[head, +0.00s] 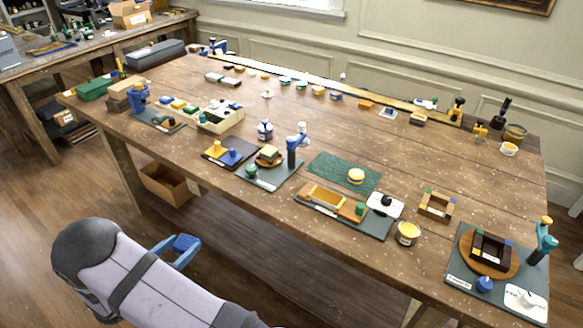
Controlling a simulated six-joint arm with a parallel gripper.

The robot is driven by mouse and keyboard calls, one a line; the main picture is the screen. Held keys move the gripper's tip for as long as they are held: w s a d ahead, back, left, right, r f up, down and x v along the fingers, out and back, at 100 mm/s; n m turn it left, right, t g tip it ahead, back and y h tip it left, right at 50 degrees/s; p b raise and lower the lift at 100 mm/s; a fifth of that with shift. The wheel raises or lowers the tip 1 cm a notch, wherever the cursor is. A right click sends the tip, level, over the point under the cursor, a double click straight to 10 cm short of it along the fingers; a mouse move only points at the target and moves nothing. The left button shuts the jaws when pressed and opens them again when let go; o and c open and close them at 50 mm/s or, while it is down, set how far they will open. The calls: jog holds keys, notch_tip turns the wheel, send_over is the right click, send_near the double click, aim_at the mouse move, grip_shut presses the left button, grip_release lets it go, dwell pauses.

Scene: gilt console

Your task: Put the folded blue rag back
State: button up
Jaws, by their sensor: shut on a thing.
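My gripper (181,250) is at the lower left of the head view, in front of the table's near edge and apart from the tabletop in the picture. Its blue fingers are shut on a small dark blue block-like piece, which looks like the folded blue rag (185,242). My arm hides part of the gripper. The wooden table (330,130) stretches across the view behind it. No empty place for the rag can be made out for certain.
A cardboard box (167,183) is below the table. Bare wood shows mid-table.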

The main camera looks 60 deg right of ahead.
jog(key=d+r+g, duration=0.1)
jog(key=d+r, duration=0.3)
jog(key=d, duration=0.5)
jog(key=w+d+r+m, duration=0.1)
jog(key=d+r, duration=0.2)
jog(key=d, duration=0.6)
jog(key=d+r+g, duration=0.1)
jog(key=d+r, duration=0.3)
jog(key=d, duration=0.5)
jog(key=s+d+r, duration=0.4)
jog(key=d+r, duration=0.1)
jog(key=d, duration=0.3)
jog(key=s+d+r, duration=0.5)
jog(key=d, duration=0.2)
jog(key=m+g+b, duration=0.2)
jog(key=b, duration=0.5)
send_over(322, 170)
notch_tip(322, 170, down, 7)
jog(key=shift+h, duration=0.3)
jog(key=shift+a+f+p, duration=0.1)
jog(key=shift+f+p, duration=0.25)
jog(key=shift+f, duration=4.7)
jog(key=shift+f, duration=0.1)
jog(key=o, duration=1)
